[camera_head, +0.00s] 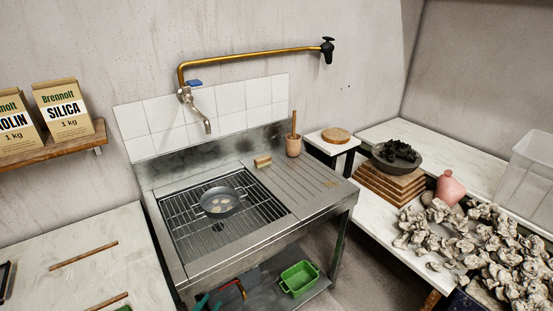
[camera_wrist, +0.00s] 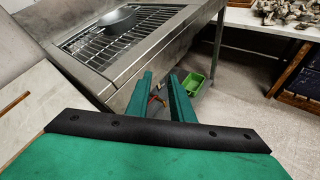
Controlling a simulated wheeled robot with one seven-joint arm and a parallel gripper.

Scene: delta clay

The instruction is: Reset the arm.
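My gripper (camera_wrist: 160,80) shows in the wrist view with its two green fingers apart and a gap between them. I see nothing held in it. It is in front of the metal sink unit (camera_wrist: 130,80), near its front edge and pointing toward the space below. A red and brass-coloured piece (camera_wrist: 156,101) shows through the gap, seemingly beyond the fingers. In the head view, green parts of my gripper (camera_head: 207,302) show at the bottom edge, in front of the sink. The rest of my arm is out of that view.
A pan (camera_head: 219,201) stands on the sink grate (camera_head: 179,222). A green bin (camera_head: 299,278) sits on the low shelf. A counter with wooden sticks (camera_head: 83,256) is at left. Shells (camera_head: 480,240) cover part of the right table. Floor right of the sink looks clear.

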